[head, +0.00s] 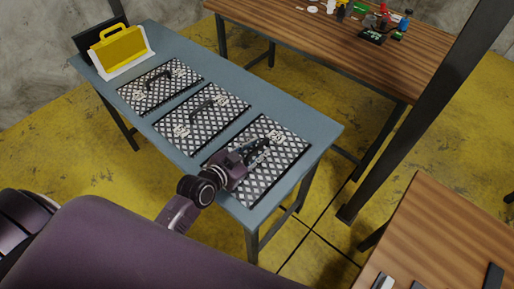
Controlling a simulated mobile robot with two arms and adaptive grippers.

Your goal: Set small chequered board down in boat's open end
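Three chequered boards in black and white lie in a row on a blue-grey table: a far left one (143,99), a middle one (181,127) and a right one (283,160). The far left and middle boards each carry a dark handle and small pale pieces. My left gripper (260,148) is over the right board, its dark fingers low near the middle of it. The fingers blend with the dark parts there, so I cannot tell whether they touch or hold anything. I cannot make out a boat for certain. My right gripper is not in view.
A yellow handled object (119,48) stands in a white holder (125,61) at the table's far left end. A wooden table (300,30) behind bears several small coloured items. Another wooden table (445,230) is at the lower right. A dark post (420,120) stands between them.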

